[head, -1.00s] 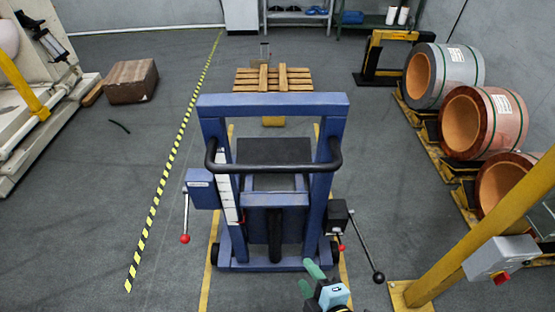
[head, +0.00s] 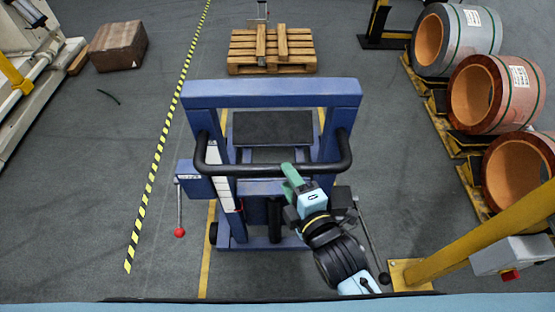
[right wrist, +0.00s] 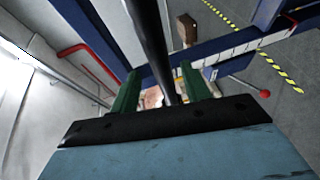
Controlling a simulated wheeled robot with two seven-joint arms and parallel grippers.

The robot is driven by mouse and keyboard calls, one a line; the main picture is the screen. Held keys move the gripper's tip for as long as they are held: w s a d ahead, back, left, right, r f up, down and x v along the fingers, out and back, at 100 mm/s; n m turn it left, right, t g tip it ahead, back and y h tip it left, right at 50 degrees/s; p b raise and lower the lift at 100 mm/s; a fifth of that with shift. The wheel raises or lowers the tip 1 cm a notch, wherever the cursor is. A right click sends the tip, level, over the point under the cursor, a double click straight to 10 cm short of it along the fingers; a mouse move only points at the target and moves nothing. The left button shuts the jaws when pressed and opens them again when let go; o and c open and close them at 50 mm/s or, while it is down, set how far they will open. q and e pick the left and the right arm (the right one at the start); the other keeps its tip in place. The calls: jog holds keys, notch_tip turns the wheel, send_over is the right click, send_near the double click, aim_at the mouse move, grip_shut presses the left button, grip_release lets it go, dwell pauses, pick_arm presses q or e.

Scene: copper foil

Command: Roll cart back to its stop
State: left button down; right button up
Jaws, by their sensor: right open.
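The blue cart (head: 270,95) stands upright between two yellow floor lines, its black push handle (head: 270,171) facing me. My right gripper (head: 291,176) is open at the handle's bar, right of its middle, with green fingers pointing up and away. In the right wrist view a black bar (right wrist: 152,45) runs between the two green fingers (right wrist: 160,88); I cannot tell whether they touch it. A lever with a red knob (head: 180,232) hangs at the cart's left, and a black-knobbed lever (head: 384,278) at its right. My left gripper is out of view. I cannot pick out a stop.
A wooden pallet (head: 240,68) lies beyond the cart. Copper coils (head: 490,95) stand on racks at the right, near a yellow post (head: 460,245). A yellow-black floor stripe (head: 160,150) runs along the left. A brown block (head: 118,45) sits at the far left.

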aim_at(278, 164)
jog(key=x, duration=0.6)
jog(key=shift+w+f, duration=0.1)
jog(key=shift+w, duration=0.1)
jog(key=shift+w+a, duration=0.1)
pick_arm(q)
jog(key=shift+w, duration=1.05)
pick_arm(e)
grip_shut()
